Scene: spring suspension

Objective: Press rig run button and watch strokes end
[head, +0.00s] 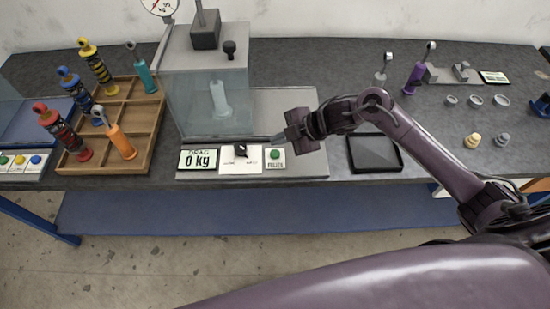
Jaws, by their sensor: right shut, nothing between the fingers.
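The test rig stands mid-bench, with a clear-walled chamber (205,100) holding a pale upright damper part (220,100). On the rig's front edge are a display reading DRAG 0 kg (198,160), a white card with a black knob (241,152), and a green button (275,154) on a small labelled plate. My right gripper (280,138) is shut and empty, its tips just above and behind the green button in the picture. I cannot tell whether it touches anything. My left gripper is not in view.
A wooden tray (152,132) with several coloured shock absorbers stands left. A black tray (375,165) lies right of the rig. A dial (160,5) shows at the top.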

